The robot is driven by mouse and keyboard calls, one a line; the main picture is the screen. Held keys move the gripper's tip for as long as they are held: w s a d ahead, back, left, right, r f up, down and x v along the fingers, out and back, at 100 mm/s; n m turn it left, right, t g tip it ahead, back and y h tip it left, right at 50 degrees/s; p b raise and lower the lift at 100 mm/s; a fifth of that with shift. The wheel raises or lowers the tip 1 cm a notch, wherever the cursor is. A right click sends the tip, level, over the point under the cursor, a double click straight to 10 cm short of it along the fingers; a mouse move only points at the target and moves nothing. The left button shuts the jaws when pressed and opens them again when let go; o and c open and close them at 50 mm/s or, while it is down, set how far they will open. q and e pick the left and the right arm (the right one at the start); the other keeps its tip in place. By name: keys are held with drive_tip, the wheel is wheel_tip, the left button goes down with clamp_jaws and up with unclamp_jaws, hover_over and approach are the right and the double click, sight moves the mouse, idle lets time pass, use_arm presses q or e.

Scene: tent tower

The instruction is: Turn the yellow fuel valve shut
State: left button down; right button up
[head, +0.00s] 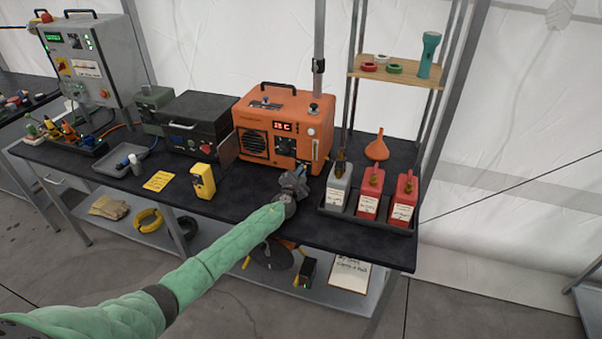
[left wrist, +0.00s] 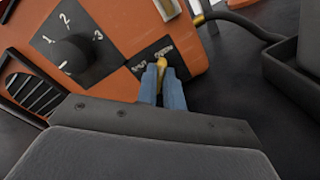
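The orange heater (head: 285,128) stands on the dark bench with its front facing me. In the left wrist view, the yellow fuel valve (left wrist: 160,64) sits on a black label plate (left wrist: 148,58) low on the heater's orange front. The plate has white words to the left of the valve and above it, too small to read surely. My left gripper (head: 296,180) is at the heater's lower front. Its two blue fingers (left wrist: 161,80) are close together with the yellow handle between their tips, and appear closed on it. The fingers hide part of the handle. My right gripper is out of view.
A tray (head: 366,219) with a grey can (head: 339,184) and two red cans stands right of my left gripper. A yellow box (head: 203,181) stands to the left. A black numbered dial (left wrist: 72,52) is left of the valve. A yellow-ended hose (left wrist: 235,22) runs at right.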

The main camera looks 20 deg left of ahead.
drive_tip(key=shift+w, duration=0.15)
use_arm(q)
drive_tip(key=shift+f+n, duration=0.1)
drive_tip(key=shift+n, duration=0.3)
drive_tip(key=n+b, duration=0.2)
drive_tip(key=n, duration=0.1)
drive_tip(key=n+b, duration=0.1)
drive_tip(key=n, duration=0.2)
drive_tip(key=shift+a+n+b, duration=0.2)
drive_tip(key=shift+n+b, duration=0.1)
drive_tip(key=shift+b, duration=0.05)
drive_tip(key=n+b, duration=0.3)
drive_tip(key=n, duration=0.4)
drive_tip(key=shift+a, duration=0.15)
drive_tip(key=shift+n+b, duration=0.75)
drive_tip(key=shift+n, duration=1.05)
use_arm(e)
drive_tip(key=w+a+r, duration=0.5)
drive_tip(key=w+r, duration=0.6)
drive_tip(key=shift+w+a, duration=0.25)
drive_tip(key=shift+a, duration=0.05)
use_arm(q)
drive_tip(key=c, duration=1.5)
unclamp_jaws()
drive_tip(key=shift+a, duration=0.1)
